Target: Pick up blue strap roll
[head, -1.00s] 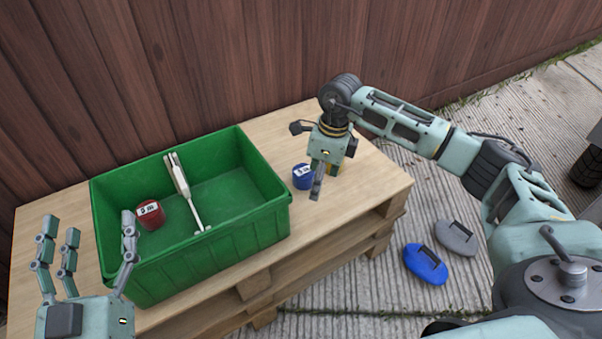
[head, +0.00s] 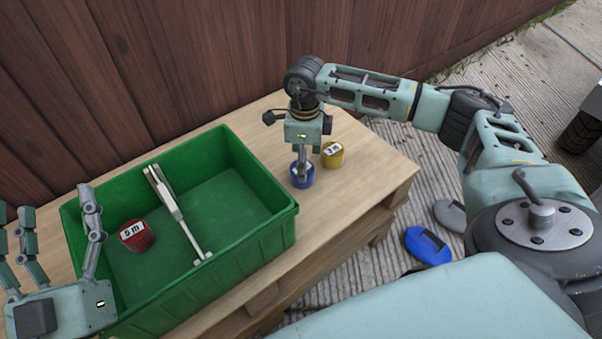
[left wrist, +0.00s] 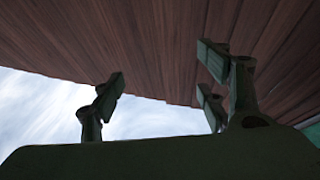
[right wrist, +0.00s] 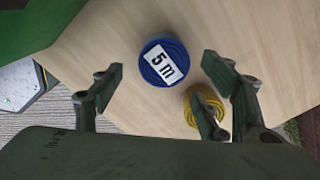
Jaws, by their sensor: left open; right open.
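The blue strap roll (head: 302,180) stands on the wooden pallet table to the right of the green crate. In the right wrist view the blue strap roll (right wrist: 165,62) shows its white "5 m" label, ahead of and between the open fingers. My right gripper (head: 302,165) is open and points down just above the roll, partly covering it in the head view. Whether a finger touches the roll cannot be told. My left gripper (head: 55,225) is open and empty at the left, by the near left side of the crate; its wrist view shows only fence and sky.
A yellow strap roll (head: 333,155) stands close to the right of the blue one. The green crate (head: 250,243) holds a red strap roll (head: 137,236) and a pale long tool (head: 178,212). Blue (head: 428,246) and grey (head: 450,214) objects lie on the ground. A wooden fence (head: 200,60) stands behind.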

